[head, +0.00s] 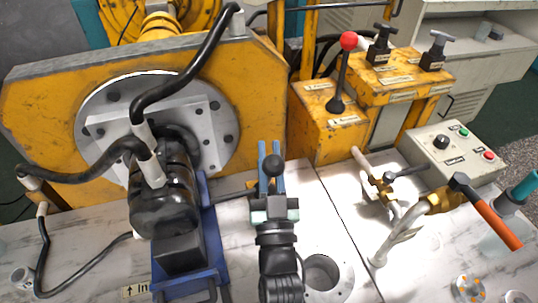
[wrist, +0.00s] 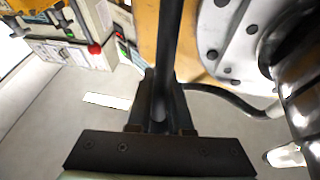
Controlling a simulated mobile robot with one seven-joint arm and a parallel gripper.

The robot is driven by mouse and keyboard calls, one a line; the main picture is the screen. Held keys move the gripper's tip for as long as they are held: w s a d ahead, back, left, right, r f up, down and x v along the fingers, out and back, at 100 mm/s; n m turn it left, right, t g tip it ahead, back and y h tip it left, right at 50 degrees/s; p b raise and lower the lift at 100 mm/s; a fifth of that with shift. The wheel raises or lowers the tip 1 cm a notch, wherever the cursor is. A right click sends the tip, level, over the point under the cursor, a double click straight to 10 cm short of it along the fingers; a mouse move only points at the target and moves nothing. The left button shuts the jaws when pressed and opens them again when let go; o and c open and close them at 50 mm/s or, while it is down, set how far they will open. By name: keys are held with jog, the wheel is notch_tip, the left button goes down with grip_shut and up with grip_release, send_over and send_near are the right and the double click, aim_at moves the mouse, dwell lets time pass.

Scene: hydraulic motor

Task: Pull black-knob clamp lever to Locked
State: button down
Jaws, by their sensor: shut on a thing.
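The clamp lever's black knob (head: 272,165) shows in the head view at the tip of my gripper (head: 270,183), between its two blue fingers. The fingers are closed on the lever just by the knob. In the wrist view a dark lever rod (wrist: 168,45) runs from the top edge down between the fingers of my gripper (wrist: 160,108). The lever's base and any Locked marking are hidden or too small to read. The black motor (head: 165,195) sits in a blue cradle (head: 213,235) left of my gripper.
A red-knob lever (head: 348,42) stands on yellow valve boxes behind. A control box (head: 450,147) with buttons is at right. A valve with an orange handle (head: 495,224) rises at front right. Black hoses (head: 190,75) arch over the motor. A grey ring part (head: 327,276) stands near my arm.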

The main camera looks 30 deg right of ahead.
jog(key=c, duration=0.8)
grip_release()
jog(key=shift+c, duration=0.2)
jog(key=v, duration=1.3)
jog(key=shift+r, duration=0.1)
